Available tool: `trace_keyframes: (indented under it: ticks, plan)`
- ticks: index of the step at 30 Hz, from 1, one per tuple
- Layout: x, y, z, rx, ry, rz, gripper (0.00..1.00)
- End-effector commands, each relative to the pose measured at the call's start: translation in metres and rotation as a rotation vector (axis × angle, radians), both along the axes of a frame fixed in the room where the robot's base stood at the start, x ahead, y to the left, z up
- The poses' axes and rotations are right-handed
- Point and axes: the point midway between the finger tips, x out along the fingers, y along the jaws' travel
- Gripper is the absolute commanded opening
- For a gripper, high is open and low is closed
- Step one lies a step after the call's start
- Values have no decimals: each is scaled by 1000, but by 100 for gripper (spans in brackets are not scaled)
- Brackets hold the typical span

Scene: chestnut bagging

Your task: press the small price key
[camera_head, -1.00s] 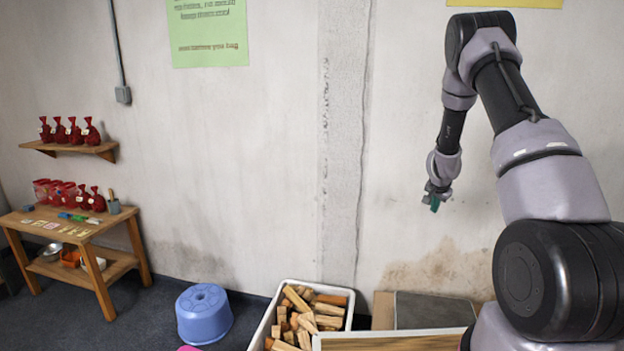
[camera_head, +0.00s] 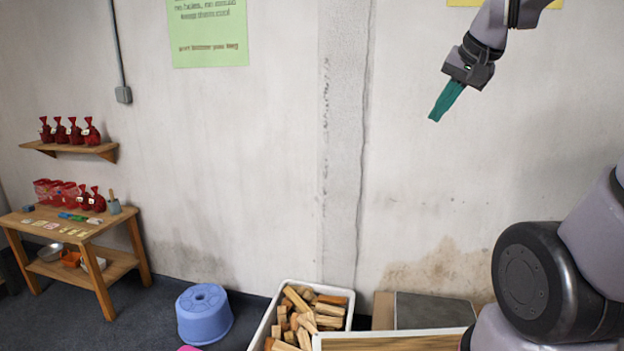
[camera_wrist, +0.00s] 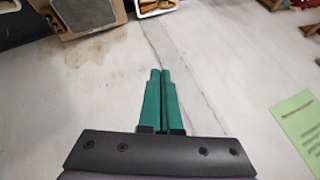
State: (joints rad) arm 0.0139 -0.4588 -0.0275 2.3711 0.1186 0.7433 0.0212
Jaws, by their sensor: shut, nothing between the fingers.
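My gripper (camera_head: 437,112) is at the upper right in the head view, in front of the bare wall, with its teal fingers pointing down and to the left. In the wrist view my gripper (camera_wrist: 160,72) shows its two teal fingers together, shut and empty. No small price key and no scale with keys can be made out in either view. Nothing touches the fingertips.
A white crate of wood pieces (camera_head: 340,294) stands on the floor, with a blue stool (camera_head: 204,314) to its left. A wooden table (camera_head: 88,238) with red bags stands far left, below a shelf (camera_head: 66,148). A green notice (camera_head: 207,57) hangs on the wall.

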Motion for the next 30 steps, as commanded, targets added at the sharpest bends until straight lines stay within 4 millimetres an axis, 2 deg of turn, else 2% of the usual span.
trace_keyframes:
  ticks: [1, 3, 6, 9, 14, 30]
  plan:
    - [-23, 4, 5, -9, -12, 17, 0]
    - [-49, 7, 6, -23, -15, 37, 0]
    - [-76, 10, 5, -39, -16, 57, 0]
    - [-93, 11, 3, -50, -16, 68, 0]
    - [-101, 12, 1, -56, -14, 73, 0]
    - [-97, 10, 1, -56, -12, 65, 0]
